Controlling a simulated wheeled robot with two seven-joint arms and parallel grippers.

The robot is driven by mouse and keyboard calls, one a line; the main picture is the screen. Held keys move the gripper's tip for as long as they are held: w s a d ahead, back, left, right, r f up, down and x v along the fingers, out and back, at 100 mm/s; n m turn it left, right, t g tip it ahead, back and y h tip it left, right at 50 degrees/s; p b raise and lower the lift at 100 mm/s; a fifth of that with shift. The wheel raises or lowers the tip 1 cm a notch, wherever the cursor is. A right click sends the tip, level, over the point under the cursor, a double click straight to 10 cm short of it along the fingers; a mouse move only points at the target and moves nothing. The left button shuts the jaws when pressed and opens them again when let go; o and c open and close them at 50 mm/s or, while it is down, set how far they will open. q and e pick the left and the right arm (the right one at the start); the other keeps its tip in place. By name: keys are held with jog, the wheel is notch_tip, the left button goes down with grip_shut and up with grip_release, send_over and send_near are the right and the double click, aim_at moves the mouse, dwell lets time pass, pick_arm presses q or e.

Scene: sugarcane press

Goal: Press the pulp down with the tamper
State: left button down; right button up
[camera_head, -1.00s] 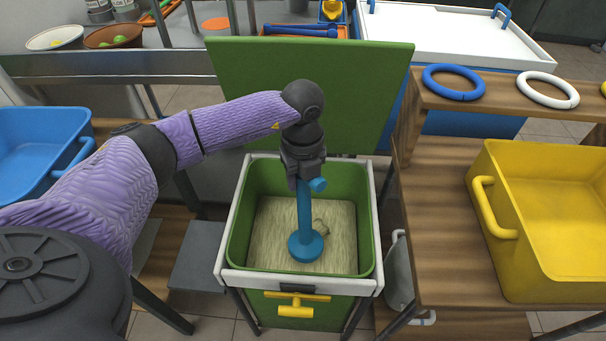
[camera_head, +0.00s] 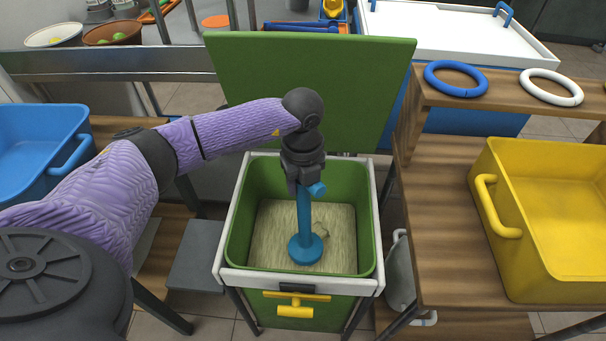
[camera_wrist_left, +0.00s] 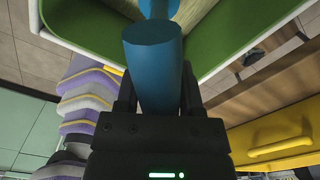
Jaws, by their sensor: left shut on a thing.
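The blue tamper (camera_head: 304,222) stands about upright inside the green press bin (camera_head: 351,176), its round foot low over or on the pulp. I cannot tell if the foot touches. The pale, fibrous pulp (camera_head: 335,218) covers the bin's floor, with a small lump just right of the tamper. My left gripper (camera_head: 303,186) is shut on the tamper's upper handle. In the left wrist view the blue handle (camera_wrist_left: 154,65) sits between the fingers of my left gripper (camera_wrist_left: 157,100), hiding most of the foot. My right gripper is not in view.
The bin's green lid (camera_head: 310,85) stands open behind it. A yellow tub (camera_head: 550,220) sits on the wooden table (camera_head: 450,255) at right, with blue (camera_head: 455,80) and white (camera_head: 551,88) rings on a shelf. A blue tub (camera_head: 40,150) is at left.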

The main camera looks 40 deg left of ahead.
pick_arm(q)
jog(key=shift+f+b, duration=0.3)
jog(key=shift+f, duration=0.45)
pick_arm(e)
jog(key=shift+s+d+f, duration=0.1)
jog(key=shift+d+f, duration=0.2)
pick_arm(q)
jog(key=shift+f, duration=0.25)
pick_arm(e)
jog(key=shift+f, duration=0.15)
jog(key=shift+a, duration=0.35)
